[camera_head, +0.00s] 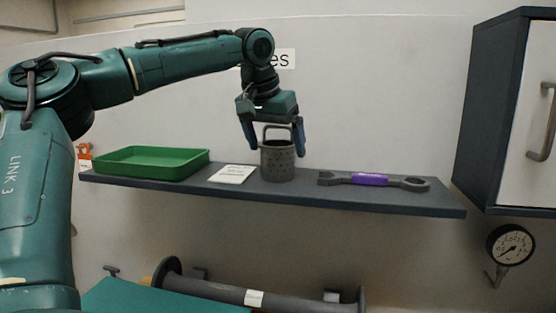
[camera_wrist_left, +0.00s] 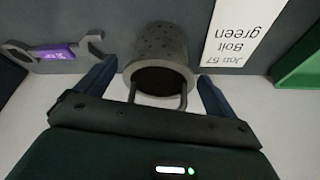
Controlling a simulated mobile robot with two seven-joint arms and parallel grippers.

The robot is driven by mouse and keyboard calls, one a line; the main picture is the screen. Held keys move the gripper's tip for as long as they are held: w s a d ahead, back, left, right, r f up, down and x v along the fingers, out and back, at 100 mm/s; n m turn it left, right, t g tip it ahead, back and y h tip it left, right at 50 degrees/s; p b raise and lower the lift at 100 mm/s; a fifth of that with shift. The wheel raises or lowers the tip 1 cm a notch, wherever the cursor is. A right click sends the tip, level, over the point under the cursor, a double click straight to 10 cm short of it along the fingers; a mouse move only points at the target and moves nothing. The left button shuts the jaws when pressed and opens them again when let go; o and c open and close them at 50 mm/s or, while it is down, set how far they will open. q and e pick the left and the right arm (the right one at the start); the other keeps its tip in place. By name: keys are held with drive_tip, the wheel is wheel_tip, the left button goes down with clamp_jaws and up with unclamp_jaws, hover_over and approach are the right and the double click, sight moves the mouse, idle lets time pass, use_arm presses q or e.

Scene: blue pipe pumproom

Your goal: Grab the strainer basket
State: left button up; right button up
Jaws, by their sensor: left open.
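The strainer basket (camera_head: 278,162) is a grey perforated cup with a bail handle, standing upright on the wall shelf (camera_head: 330,194). In the left wrist view the basket (camera_wrist_left: 160,48) shows with its dark opening and handle toward my gripper. My left gripper (camera_head: 273,147) is open above the basket, pointing down, with one blue finger on each side of the handle. In the left wrist view the fingers of my left gripper (camera_wrist_left: 156,88) stand apart on both sides of the basket's rim, with small gaps. My right gripper is not in view.
A green tray (camera_head: 150,163) and a white card (camera_head: 232,174) lie left of the basket. A wrench with a purple grip (camera_head: 370,180) lies to its right. A cabinet (camera_head: 505,110) hangs at right, above a gauge (camera_head: 510,245). A pipe (camera_head: 235,292) runs below the shelf.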

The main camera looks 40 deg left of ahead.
use_arm(q)
drive_tip(key=shift+w+a+f, duration=0.1)
drive_tip(key=shift+w+f, duration=0.15)
drive_tip(key=shift+f, duration=0.3)
drive_tip(key=shift+c, duration=0.5)
drive_tip(key=c, duration=0.9)
drive_tip(key=shift+o, duration=0.2)
drive_tip(key=shift+r, duration=0.1)
